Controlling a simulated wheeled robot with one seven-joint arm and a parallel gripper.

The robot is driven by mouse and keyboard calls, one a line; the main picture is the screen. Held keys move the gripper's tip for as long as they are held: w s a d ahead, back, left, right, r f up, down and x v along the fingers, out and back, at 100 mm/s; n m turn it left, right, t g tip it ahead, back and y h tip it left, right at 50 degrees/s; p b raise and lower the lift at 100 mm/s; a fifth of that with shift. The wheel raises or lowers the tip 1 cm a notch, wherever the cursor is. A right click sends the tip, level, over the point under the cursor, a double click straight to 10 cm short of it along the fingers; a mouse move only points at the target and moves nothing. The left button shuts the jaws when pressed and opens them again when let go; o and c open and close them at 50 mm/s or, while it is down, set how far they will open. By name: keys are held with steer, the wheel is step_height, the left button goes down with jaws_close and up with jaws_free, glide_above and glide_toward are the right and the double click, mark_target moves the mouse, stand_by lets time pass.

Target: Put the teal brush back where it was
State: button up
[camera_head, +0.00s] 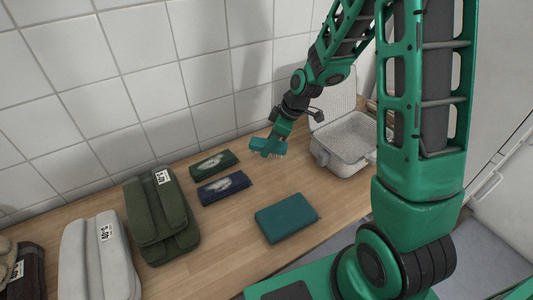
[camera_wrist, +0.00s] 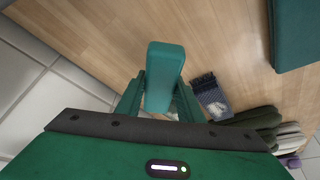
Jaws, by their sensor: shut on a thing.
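The teal brush (camera_head: 263,147) is held by my gripper (camera_head: 275,139) above the wooden counter, near the tiled wall. In the wrist view, the brush (camera_wrist: 164,70) shows its smooth teal back between the two fingers of my gripper (camera_wrist: 160,95), which are shut on it. In the head view its pale bristles face down, clear of the counter as far as I can tell. The lower end of the brush is hidden by my gripper in the wrist view.
A dark green packet (camera_head: 213,163) and a navy packet (camera_head: 223,187) lie left of the brush. A teal folded cloth (camera_head: 287,217) lies nearer. Green (camera_head: 160,215) and grey (camera_head: 97,258) tagged bundles stand left. An open grey case (camera_head: 345,155) stands right. Bare counter lies between.

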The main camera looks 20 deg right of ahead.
mark_target(270, 160)
steer(key=shift+w+d+f, duration=0.45)
steer(key=shift+w+d, duration=0.05)
steer(key=shift+f, duration=1.95)
steer(key=shift+f, duration=0.1)
steer(key=o, duration=1)
